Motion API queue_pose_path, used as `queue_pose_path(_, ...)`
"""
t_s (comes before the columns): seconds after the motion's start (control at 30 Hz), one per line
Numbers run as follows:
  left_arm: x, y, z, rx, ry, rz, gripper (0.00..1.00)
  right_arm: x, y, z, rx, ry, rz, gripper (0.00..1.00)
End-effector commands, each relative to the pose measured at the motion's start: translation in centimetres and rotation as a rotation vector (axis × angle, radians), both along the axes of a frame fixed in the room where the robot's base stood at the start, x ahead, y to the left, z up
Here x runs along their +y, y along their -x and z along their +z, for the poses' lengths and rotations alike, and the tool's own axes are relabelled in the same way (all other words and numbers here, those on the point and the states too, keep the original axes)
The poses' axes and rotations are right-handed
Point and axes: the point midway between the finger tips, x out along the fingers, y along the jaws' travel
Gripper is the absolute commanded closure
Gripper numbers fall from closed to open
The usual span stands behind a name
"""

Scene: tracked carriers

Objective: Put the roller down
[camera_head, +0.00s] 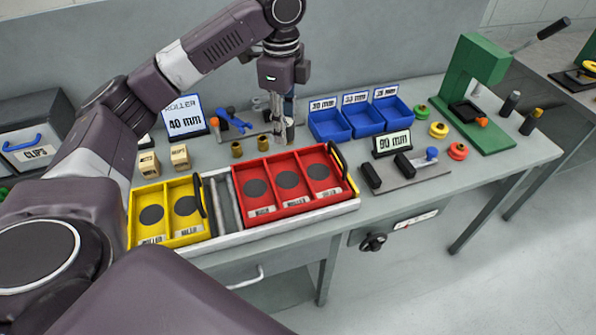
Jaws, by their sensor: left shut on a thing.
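My left gripper (283,132) points straight down just behind the red tray (291,185), near its back edge. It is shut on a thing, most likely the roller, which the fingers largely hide. I cannot tell whether that thing touches the bench top. Two short brass cylinders (236,149) stand on the bench left of the gripper. The red tray has three compartments, each with a dark round mark and a label. A yellow tray (166,212) with two similar compartments sits to its left. My right gripper is not in view.
Blue bins (361,120) with size cards stand to the right of the gripper. A "ROLLER 40 mm" sign (184,117) and blue tool (236,123) are behind left. A "90 mm" display (391,143), grey fixture (405,175) and green press (473,95) stand right.

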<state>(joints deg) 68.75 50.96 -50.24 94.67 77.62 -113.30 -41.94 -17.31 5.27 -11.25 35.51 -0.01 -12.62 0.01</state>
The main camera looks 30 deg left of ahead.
Motion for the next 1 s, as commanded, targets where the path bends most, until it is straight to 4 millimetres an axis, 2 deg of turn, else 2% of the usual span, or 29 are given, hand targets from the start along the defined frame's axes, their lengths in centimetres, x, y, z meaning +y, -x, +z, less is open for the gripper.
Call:
queue_pose_path(0.03, 0.3, -0.3, 1.1, -0.002, 0.001, -0.038, 0.99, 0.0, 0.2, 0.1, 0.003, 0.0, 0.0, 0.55)
queue_pose_path(0.1, 0.5, -0.6, 1.9, -0.001, 0.001, -0.084, 0.99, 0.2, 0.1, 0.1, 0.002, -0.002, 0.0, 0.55)
queue_pose_path(0.23, 0.7, -0.7, 1.6, 0.004, 0.001, -0.124, 0.99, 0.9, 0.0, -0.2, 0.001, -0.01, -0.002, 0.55)
queue_pose_path(0.37, 0.7, -0.5, -1.3, 0.009, 0.002, -0.127, 0.99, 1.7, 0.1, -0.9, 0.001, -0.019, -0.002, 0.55)
queue_pose_path(0.7, 0.8, -0.5, -9.7, 0.006, -0.002, -0.123, 0.99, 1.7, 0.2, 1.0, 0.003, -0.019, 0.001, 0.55)
queue_pose_path(0.8, 0.8, -0.5, -11.6, 0.004, -0.002, -0.124, 0.99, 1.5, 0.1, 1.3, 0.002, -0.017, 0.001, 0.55)
queue_pose_path(1.0, 0.8, -0.6, -13.5, 0.002, 0.0, -0.124, 0.99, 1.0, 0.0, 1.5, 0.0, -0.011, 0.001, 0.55)
